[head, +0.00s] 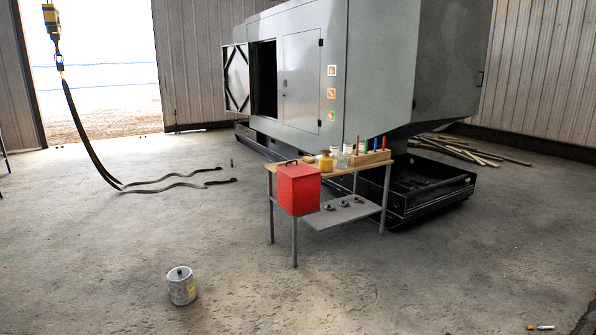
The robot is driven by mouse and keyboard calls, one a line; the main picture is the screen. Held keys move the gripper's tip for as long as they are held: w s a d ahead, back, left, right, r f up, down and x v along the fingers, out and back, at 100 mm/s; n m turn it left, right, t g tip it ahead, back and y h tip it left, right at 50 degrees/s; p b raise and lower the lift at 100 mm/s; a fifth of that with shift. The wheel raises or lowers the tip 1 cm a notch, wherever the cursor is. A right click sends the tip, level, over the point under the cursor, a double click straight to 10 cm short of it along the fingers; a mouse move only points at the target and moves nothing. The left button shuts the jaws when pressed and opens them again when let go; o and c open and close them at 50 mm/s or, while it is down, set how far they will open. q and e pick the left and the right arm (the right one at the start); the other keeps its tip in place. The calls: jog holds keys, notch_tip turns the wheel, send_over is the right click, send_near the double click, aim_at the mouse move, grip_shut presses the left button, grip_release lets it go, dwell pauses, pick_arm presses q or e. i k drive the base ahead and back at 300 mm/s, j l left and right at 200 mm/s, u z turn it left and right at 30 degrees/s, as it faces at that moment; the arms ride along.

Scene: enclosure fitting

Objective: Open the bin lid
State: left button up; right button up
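A red box-shaped bin (299,190) is at the near left corner of the small table (345,168). Its top looks closed, and a dark handle shows at its upper back edge. A small grey-white can (182,287) with a dark knob on its top stands upright on the floor at the lower left; its top also looks closed. I cannot tell for certain which of the two is the bin. Neither of my grippers is in view.
The table holds a yellow container (325,164), jars and a wooden rack (370,158); small parts lie on its lower shelf (343,212). A large grey enclosure (300,85) stands behind. Straps (97,165) hang at left. The front floor is mostly clear.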

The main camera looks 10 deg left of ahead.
aim_at(297, 170)
jog(key=i+j+u, duration=0.3)
jog(key=i, duration=0.2)
jog(key=i+u, duration=0.3)
jog(key=i, duration=0.2)
jog(key=i+u, duration=0.15)
jog(key=i, duration=2.15)
jog(key=j, duration=0.1)
